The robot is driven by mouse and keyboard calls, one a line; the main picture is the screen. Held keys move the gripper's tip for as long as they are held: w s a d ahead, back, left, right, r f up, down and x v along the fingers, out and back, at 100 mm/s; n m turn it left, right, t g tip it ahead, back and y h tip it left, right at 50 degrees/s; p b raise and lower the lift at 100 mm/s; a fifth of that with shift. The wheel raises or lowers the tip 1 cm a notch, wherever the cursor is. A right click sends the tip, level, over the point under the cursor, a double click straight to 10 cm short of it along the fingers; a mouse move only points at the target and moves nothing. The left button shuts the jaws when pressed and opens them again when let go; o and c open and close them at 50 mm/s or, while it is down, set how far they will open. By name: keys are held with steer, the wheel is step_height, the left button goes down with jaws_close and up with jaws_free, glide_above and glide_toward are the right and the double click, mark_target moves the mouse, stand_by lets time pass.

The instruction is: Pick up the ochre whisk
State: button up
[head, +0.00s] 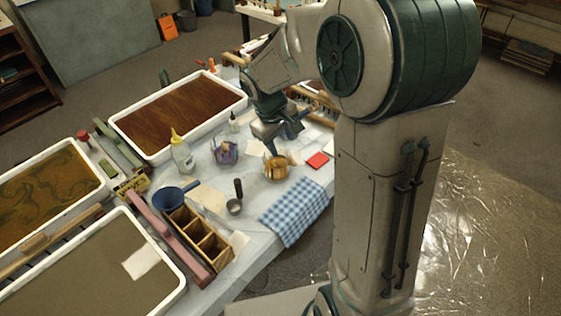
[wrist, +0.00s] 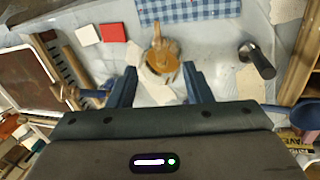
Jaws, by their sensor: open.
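An ochre whisk (wrist: 157,38) stands tilted in a small bowl of ochre paint (wrist: 162,60), its upper end towards the top of the wrist view. In the head view the ochre bowl (head: 277,171) is on the table just below my gripper (head: 275,142), which partly hides the whisk. In the wrist view my gripper (wrist: 160,75) has its two fingers spread wide, with the bowl between and beyond the fingertips. Nothing is between the fingers. I cannot tell the exact gap between fingertips and whisk.
A purple bowl (head: 227,153), a glue bottle (head: 182,156) and a dark-handled strainer or cup (head: 235,204) stand left of the ochre bowl. A red square (head: 318,160) and checked cloth (head: 291,210) lie near the table edge. A large marbling tray (head: 128,118) lies behind.

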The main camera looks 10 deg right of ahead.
mark_target(287, 159)
steer(key=x, duration=0.9)
steer(key=shift+f, duration=0.1)
jaws_close()
